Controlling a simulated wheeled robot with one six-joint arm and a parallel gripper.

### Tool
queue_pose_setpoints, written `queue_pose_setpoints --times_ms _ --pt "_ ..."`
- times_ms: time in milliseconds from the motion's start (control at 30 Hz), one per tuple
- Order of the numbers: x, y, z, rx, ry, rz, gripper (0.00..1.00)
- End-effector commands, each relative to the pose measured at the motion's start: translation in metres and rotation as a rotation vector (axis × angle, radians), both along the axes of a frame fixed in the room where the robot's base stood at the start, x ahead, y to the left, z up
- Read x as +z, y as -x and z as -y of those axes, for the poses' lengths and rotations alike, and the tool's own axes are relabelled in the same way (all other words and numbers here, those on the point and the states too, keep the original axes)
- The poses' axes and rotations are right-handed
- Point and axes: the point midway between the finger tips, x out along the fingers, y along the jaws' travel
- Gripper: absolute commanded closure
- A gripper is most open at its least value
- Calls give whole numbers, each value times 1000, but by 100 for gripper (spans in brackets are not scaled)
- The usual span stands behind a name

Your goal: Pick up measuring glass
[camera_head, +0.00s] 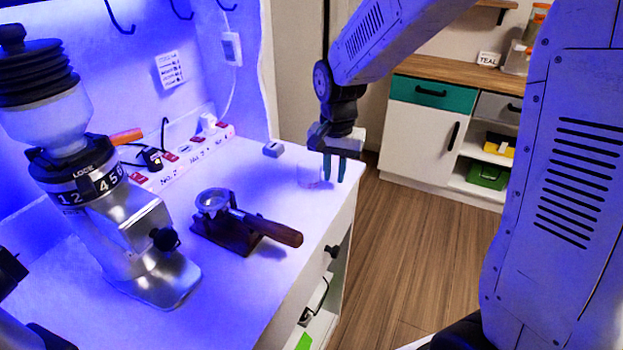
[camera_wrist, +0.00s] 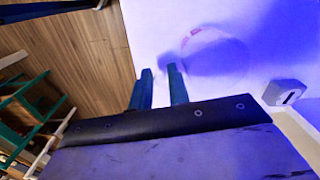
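The measuring glass (camera_head: 310,176) is clear and hard to make out. It stands near the right edge of the white counter in the head view. In the wrist view it shows as a faint round outline with a reddish mark (camera_wrist: 196,36), beyond and to the right of my fingertips. My gripper (camera_head: 334,167) has two dark teal fingers pointing down, just right of the glass in the head view. In the wrist view my gripper (camera_wrist: 160,70) has its fingers apart with nothing between them. I cannot tell whether a finger touches the glass.
A small grey box (camera_head: 273,149) sits on the counter behind the glass. A portafilter (camera_head: 265,228) rests on its stand in front, its wooden handle pointing right. A grinder (camera_head: 120,220) stands at left. A power strip (camera_head: 185,158) runs along the wall. Right of the counter is open floor.

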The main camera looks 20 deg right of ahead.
Motion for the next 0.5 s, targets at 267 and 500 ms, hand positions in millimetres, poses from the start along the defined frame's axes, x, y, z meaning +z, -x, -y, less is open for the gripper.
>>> queue_pose_setpoints --times_ms 267,500 --pt "-10 0 0 1 0 1 82" --pt "-10 0 0 1 0 1 100"
